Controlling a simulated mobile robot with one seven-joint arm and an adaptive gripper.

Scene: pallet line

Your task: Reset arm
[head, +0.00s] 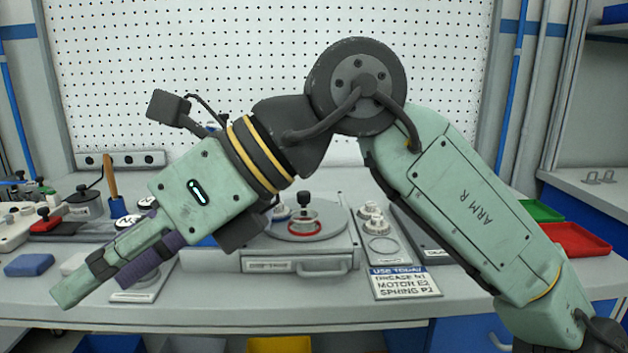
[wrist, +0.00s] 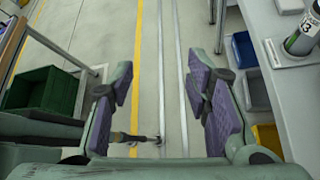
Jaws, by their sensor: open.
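My arm crosses the head view, bent at a dark round joint, with a pale green link marked "ARM R" on the right. My gripper (head: 95,282) hangs at the lower left, tilted down, in front of the workbench (head: 230,314). In the wrist view my gripper (wrist: 158,72) shows two spread fingers with purple pads. The gripper appears empty.
On the bench are a round-topped fixture (head: 305,229) with a red ring, a "USE TODAY" card (head: 403,282) and a red tray (head: 574,240). In the wrist view a green crate (wrist: 42,92) stands left, and a blue bin (wrist: 244,50) is right. The aisle between is mostly clear.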

